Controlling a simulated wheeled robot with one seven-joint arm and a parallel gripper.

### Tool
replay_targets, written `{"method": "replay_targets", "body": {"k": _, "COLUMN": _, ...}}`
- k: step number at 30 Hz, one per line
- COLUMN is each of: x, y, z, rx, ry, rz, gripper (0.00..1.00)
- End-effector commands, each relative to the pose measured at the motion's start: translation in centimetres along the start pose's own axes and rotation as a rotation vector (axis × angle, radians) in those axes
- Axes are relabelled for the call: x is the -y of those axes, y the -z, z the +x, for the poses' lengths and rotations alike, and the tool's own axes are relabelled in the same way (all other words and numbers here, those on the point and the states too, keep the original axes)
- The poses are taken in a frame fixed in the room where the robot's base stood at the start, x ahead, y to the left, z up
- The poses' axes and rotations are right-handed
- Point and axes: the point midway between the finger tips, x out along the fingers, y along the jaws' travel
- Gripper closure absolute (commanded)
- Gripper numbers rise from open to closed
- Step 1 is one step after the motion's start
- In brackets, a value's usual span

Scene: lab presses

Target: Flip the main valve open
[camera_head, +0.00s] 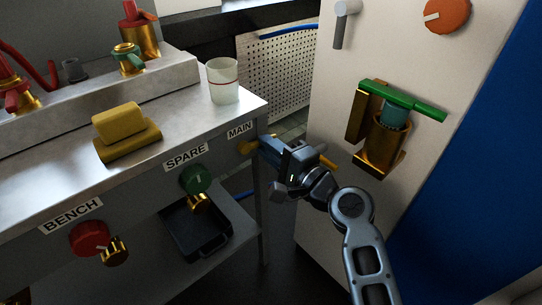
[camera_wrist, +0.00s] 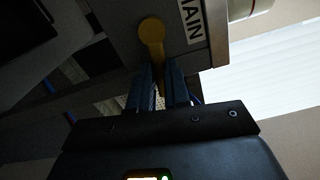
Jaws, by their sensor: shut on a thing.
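The main valve's yellow handle (camera_head: 247,147) is on the bench's front panel, just below the "MAIN" label (camera_head: 240,130). In the wrist view the yellow handle (camera_wrist: 151,32) has a round hub at the panel and a narrow lever running down between my fingers. My gripper (camera_head: 264,143) reaches it from the right and is shut on the lever. In the wrist view my gripper's (camera_wrist: 160,82) two dark blue fingers stand on either side of the lever, hiding its far end. The exact lever angle is hard to tell in the head view.
The spare green knob (camera_head: 195,179) and bench red knob (camera_head: 89,238) are left along the same panel. A white cup (camera_head: 222,81) stands near the bench corner above my gripper. A cabinet (camera_head: 345,95) with a green-handled brass fitting (camera_head: 403,100) stands right. A dark tray (camera_head: 203,248) sits below.

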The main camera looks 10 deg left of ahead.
Motion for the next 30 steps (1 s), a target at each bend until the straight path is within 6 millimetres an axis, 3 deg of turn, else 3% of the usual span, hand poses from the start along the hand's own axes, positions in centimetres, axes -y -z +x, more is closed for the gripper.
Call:
{"method": "replay_targets", "body": {"k": 10, "x": 0.44, "y": 0.01, "z": -0.08, "rx": 0.0, "ry": -0.003, "rz": -0.155, "gripper": 1.0}}
{"method": "replay_targets", "body": {"k": 26, "x": 0.62, "y": -0.07, "z": -0.07, "rx": 0.001, "ry": -0.004, "rz": -0.186, "gripper": 1.0}}
{"method": "replay_targets", "body": {"k": 27, "x": 0.62, "y": -0.07, "z": -0.07, "rx": 0.001, "ry": -0.004, "rz": -0.186, "gripper": 0.82}}
{"method": "replay_targets", "body": {"k": 30, "x": 0.64, "y": -0.06, "z": -0.07, "rx": 0.001, "ry": -0.003, "rz": -0.185, "gripper": 0.73}}
